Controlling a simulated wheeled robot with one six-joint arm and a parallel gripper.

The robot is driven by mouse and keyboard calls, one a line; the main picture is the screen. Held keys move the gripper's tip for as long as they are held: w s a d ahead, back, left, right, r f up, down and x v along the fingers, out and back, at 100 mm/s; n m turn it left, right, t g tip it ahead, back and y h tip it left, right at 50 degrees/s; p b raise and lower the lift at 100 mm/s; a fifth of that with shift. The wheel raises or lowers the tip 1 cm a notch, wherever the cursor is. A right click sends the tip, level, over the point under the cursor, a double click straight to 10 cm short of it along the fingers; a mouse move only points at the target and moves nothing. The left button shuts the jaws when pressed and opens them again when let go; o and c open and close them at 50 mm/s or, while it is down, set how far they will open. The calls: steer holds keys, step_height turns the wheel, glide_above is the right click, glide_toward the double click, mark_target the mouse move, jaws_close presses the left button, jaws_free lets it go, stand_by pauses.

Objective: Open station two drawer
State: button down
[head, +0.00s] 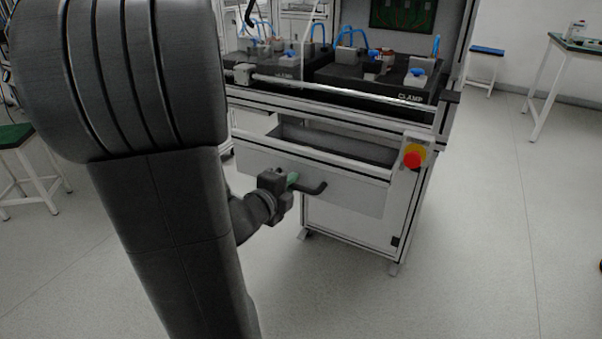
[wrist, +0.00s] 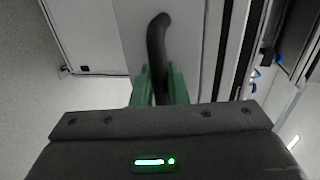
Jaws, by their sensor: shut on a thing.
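The station drawer (head: 350,190) has a pale grey front in the head view. A dark gap shows behind its top edge, so it stands partly pulled out from the station. Its dark bar handle (head: 314,188) runs across the front and also shows as a curved bar in the wrist view (wrist: 157,40). My gripper (head: 292,180) is at the handle, with its green fingers (wrist: 160,90) on both sides of the bar, shut on it. My arm hides the left part of the drawer front. No station number is readable.
The station top (head: 340,75) carries black fixtures with blue hoses, one marked CLAMP. A red emergency button (head: 414,156) on a yellow plate sits at the station's right corner. A green-topped stool (head: 15,135) stands at left. The floor (head: 480,250) at right is clear.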

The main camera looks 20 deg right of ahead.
steer(key=shift+f+v, duration=0.15)
steer(key=shift+v, duration=0.55)
steer(key=shift+f+v, duration=0.15)
steer(key=shift+v, duration=0.5)
steer(key=c, duration=1.8)
jaws_free()
steer(key=p+v, duration=0.3)
steer(key=v, duration=1.1)
steer(key=shift+w, duration=0.15)
